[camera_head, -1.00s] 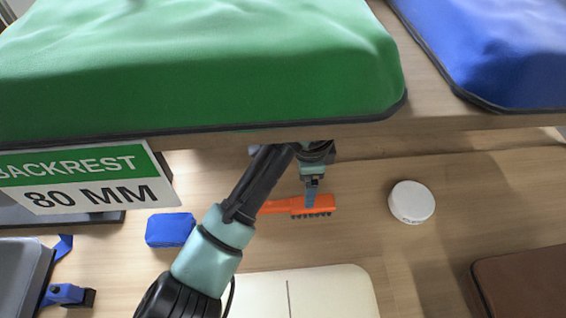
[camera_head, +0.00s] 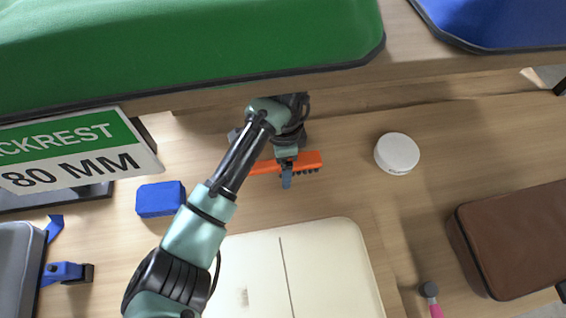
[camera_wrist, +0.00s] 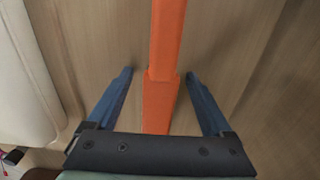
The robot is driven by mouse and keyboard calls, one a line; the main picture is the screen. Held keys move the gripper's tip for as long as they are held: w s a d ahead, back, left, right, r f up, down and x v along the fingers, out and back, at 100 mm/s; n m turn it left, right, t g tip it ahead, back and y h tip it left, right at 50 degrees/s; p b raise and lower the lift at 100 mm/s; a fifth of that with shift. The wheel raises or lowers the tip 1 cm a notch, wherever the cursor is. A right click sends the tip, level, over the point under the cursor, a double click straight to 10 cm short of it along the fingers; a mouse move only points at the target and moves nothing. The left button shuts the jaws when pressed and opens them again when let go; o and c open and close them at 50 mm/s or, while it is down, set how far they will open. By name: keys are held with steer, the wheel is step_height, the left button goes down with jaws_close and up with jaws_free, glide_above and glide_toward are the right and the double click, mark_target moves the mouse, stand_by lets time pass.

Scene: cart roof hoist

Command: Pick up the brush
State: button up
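The brush is orange with dark bristles. In the head view, the brush (camera_head: 308,162) lies on the wooden surface below the green cushion's edge, partly hidden by my arm. My gripper (camera_head: 287,180) is over it near its bristled end. In the wrist view, the orange brush (camera_wrist: 163,70) runs up the middle between the two blue fingers of my gripper (camera_wrist: 158,75). The fingers are spread, with a visible gap on each side of the brush. The fingers do not touch it.
A green cushion (camera_head: 180,45) on a wooden ledge overhangs the back. A white round tin (camera_head: 397,153) lies right of the brush, a blue block (camera_head: 160,199) left. A cream case (camera_head: 330,270) is in front, a brown case (camera_head: 515,240) at right. A backrest sign (camera_head: 75,150) hangs left.

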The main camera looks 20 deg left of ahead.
jaws_close()
steer(key=shift+r, duration=0.2)
